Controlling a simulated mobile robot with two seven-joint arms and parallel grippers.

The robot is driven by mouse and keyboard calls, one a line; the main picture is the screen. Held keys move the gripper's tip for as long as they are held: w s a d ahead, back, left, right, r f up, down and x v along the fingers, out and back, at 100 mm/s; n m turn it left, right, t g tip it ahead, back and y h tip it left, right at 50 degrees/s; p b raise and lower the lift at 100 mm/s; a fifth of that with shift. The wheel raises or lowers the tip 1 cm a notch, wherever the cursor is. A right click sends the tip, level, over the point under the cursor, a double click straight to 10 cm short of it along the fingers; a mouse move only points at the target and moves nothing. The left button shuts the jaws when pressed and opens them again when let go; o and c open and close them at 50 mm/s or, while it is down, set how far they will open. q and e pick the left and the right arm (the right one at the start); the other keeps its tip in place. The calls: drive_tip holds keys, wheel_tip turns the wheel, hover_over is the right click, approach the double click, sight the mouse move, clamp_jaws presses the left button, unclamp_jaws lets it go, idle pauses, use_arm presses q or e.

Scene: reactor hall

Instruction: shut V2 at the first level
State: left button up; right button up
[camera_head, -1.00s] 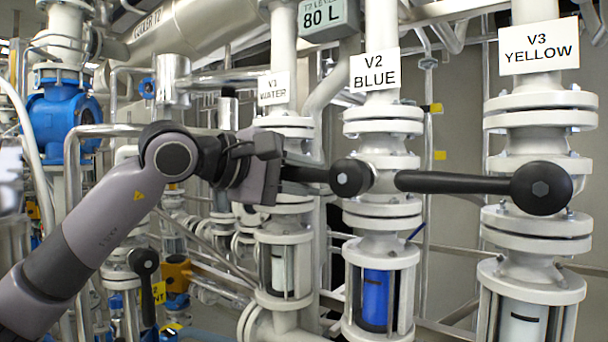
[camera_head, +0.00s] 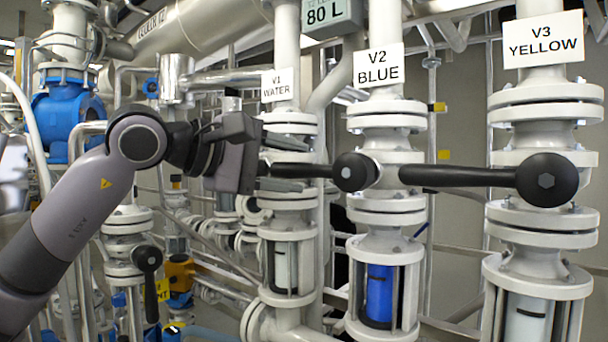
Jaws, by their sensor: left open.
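The V2 valve stands in the middle under its "V2 BLUE" label (camera_head: 378,66). Its black lever (camera_head: 318,171) points left, level, from a round hub (camera_head: 355,172). My left gripper (camera_head: 297,164) is open at the lever's left end. My right gripper is out of view.
V3 (camera_head: 543,120) stands to the right, with its black lever (camera_head: 455,176) level, pointing left toward V2. V1 (camera_head: 290,115) stands behind my gripper. A sight glass with blue liquid (camera_head: 379,292) is below V2. A display (camera_head: 326,12) reads 80 L.

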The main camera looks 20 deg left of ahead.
use_arm(q)
drive_tip(key=shift+v, duration=1.8)
